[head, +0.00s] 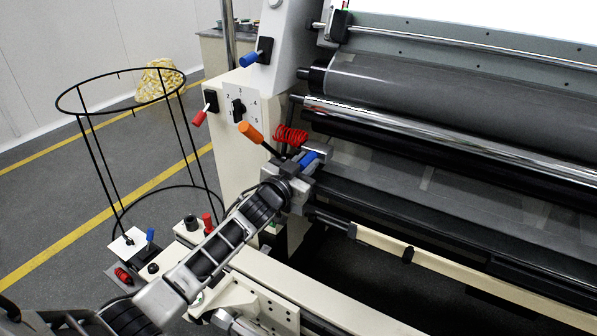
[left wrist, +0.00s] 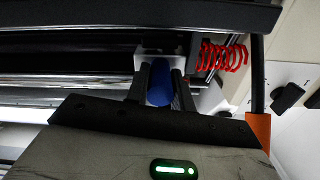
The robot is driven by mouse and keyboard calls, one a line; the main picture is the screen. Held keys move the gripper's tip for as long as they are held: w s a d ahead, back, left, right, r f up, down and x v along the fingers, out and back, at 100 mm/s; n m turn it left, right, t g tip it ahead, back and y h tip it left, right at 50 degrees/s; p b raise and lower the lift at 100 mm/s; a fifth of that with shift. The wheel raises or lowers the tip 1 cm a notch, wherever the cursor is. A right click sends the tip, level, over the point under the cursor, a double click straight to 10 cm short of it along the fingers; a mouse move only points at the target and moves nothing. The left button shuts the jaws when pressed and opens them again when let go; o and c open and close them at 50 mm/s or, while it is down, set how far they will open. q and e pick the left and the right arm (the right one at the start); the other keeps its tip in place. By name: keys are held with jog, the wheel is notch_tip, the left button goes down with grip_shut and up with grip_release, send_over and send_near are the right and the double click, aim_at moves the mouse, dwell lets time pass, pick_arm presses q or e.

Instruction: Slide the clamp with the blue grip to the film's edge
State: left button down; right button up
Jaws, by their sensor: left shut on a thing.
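The clamp's blue grip (head: 309,158) shows at the end of my left arm in the head view, beside the left end of the rollers. In the left wrist view the blue grip (left wrist: 160,84) stands between the two fingers of my left gripper (left wrist: 161,92), which is shut on it. A pale block of the clamp (left wrist: 150,60) shows just beyond the grip. The grey film (head: 410,185) runs over the rollers to the right of the clamp. My left gripper (head: 303,168) partly hides the clamp in the head view. My right gripper is not in view.
An orange-handled lever (head: 250,132) and a red coiled hose (head: 291,137) are close to my left gripper. A red-handled lever (head: 200,116) and another blue-handled lever (head: 250,59) are on the machine's side. A black wire hoop stand (head: 101,170) stands left.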

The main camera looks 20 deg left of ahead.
pick_arm(q)
jog(key=c, duration=1.2)
grip_release()
jog(key=s+a, duration=0.2)
jog(key=s, duration=1.3)
jog(key=shift+s+b, duration=0.35)
jog(key=shift+s, duration=0.05)
jog(key=s+d+f+g, duration=0.3)
jog(key=s+d+f, duration=0.3)
jog(key=s+f, duration=0.3)
jog(key=s+d+f+n+g, duration=0.1)
jog(key=s+d+f+g, duration=0.3)
jog(key=s+f, duration=0.5)
jog(key=shift+s+d+f+g+h, duration=0.2)
jog(key=shift+d+f+g+h, duration=0.15)
jog(key=shift+d, duration=0.85)
